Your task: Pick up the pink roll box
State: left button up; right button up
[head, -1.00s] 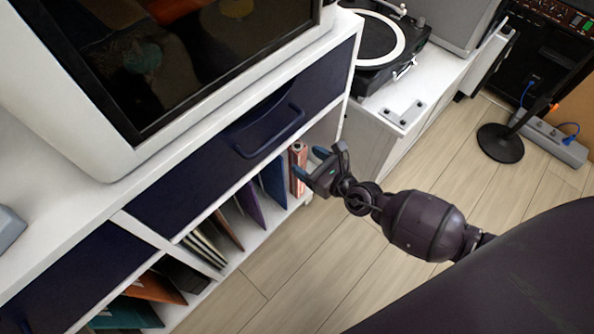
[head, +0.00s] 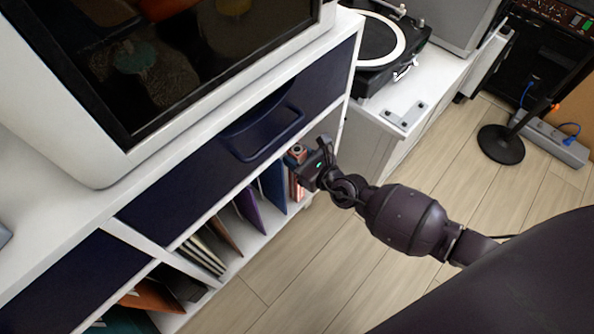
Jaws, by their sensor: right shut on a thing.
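The pink roll box (head: 296,188) stands upright at the right end of the open shelf, below the dark drawer. My right gripper (head: 299,160) reaches in from the right and is shut on the upper part of the box. The gripper hides much of the box; a strip of its lower part and its round top end show. My left gripper is not in view.
Several thin upright folders or sleeves (head: 249,208) stand in the shelf left of the box. The drawer handle (head: 268,142) juts out just above left. A white low cabinet with a turntable (head: 385,45) is behind. The wooden floor (head: 330,262) is clear.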

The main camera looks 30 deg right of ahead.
grip_shut()
jog(key=shift+r, duration=0.1)
